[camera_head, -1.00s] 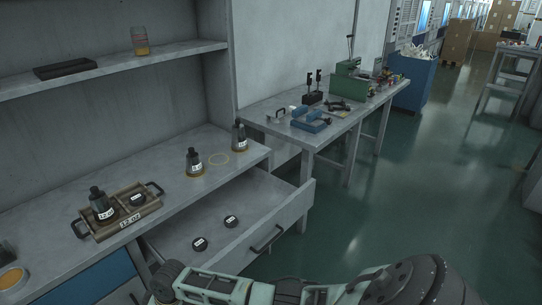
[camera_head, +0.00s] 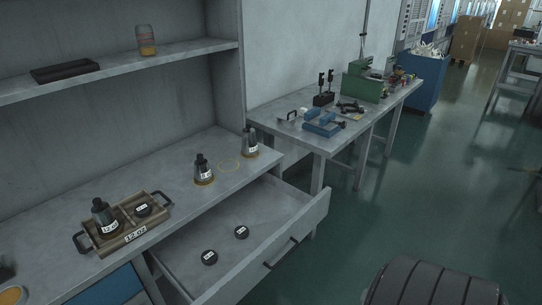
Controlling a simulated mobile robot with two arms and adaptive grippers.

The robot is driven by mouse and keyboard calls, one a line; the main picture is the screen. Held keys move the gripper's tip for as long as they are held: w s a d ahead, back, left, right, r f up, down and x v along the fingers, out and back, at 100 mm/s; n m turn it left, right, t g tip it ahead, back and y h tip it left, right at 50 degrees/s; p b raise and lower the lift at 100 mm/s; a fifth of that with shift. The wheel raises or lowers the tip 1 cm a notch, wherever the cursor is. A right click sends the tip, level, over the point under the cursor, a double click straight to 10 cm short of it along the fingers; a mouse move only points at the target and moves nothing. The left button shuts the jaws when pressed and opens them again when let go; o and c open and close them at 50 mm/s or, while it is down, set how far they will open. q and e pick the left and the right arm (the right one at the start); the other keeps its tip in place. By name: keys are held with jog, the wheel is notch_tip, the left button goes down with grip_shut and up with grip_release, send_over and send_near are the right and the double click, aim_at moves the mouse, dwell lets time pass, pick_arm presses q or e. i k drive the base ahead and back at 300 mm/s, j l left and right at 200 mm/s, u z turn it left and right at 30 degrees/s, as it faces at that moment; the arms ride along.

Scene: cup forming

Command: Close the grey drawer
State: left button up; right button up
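The grey drawer (camera_head: 312,224) stands pulled open under the grey workbench (camera_head: 222,192), with its dark handle (camera_head: 281,252) on the front panel. Two black round pieces lie inside it, one (camera_head: 241,232) nearer the back right and one (camera_head: 209,257) nearer the front left. Neither of my grippers shows. A dark rounded part of mine is at the bottom right, well apart from the drawer.
A wooden tray (camera_head: 163,211) and dark bottles (camera_head: 203,170) stand on the bench. A blue drawer front (camera_head: 108,287) is at lower left. A side table (camera_head: 290,142) with tools stands behind the drawer. The green floor (camera_head: 400,215) to the right is clear.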

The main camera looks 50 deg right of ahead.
aim_at(277, 215)
jog(key=i+l+z, duration=0.15)
jog(key=i+z, duration=0.7)
jog(key=z, duration=1.15)
jog(key=i+u, duration=0.1)
jog(key=i+l, duration=0.05)
